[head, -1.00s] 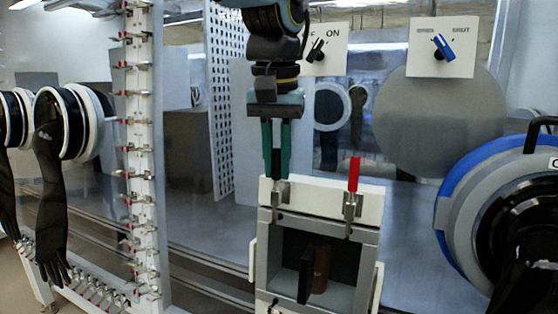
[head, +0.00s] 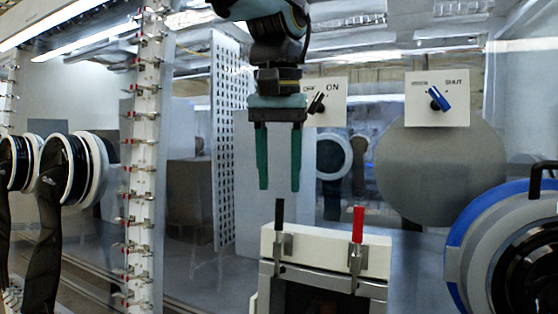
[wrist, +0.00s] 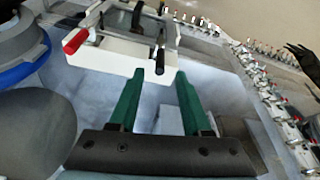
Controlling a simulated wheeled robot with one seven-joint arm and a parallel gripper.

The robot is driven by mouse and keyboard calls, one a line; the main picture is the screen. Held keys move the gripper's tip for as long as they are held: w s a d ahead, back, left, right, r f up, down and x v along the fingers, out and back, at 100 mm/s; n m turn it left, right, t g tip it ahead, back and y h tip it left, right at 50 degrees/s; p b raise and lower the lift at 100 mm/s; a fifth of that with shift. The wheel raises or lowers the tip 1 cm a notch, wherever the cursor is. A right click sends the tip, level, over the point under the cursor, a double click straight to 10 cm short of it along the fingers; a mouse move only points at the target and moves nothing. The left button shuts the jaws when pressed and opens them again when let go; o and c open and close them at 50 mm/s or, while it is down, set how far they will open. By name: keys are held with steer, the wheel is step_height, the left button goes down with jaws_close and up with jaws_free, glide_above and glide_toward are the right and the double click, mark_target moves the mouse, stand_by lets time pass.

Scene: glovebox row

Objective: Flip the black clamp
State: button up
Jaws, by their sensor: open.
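The black clamp (head: 279,215) stands on the top left of the white box front, with its black handle upright. It also shows in the wrist view (wrist: 160,60), close to the fingertips. The red-handled clamp (head: 358,225) stands upright to its right, and it shows at the left in the wrist view (wrist: 76,41). My gripper (head: 279,188) is open and empty, its two green fingers pointing down just above the black handle, apart from it. In the wrist view my gripper's fingertips (wrist: 160,73) lie on either side of the line to the black handle.
The white box (head: 330,247) has a dark opening below the clamps. A black-and-blue round port (head: 515,250) stands at the right. Two knob panels, ON/OFF (head: 328,103) and SHUT (head: 437,99), are behind. A white post with several small clamps (head: 143,170) is at the left.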

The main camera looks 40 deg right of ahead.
steer(key=shift+s+a+r, duration=0.1)
steer(key=shift+s+r, duration=0.05)
steer(key=shift+r, duration=0.85)
steer(key=shift+s+a+r, duration=0.1)
steer(key=shift+s+r, duration=0.05)
steer(key=shift+r, duration=0.85)
steer(key=w+a+f+n, duration=0.5)
steer(key=w+a+f, duration=1)
steer(key=w+f, duration=0.4)
steer(key=s+a+f+n, duration=0.1)
steer(key=a+f+n, duration=0.1)
steer(key=a+f, duration=0.5)
steer(key=s+a+f+n+y, duration=0.1)
steer(key=s+a+f, duration=0.1)
steer(key=a+f, duration=0.6)
steer(key=a, duration=0.5)
steer(key=shift+s+a+n, duration=0.15)
steer(key=shift+a+n, duration=0.1)
steer(key=shift+n, duration=0.15)
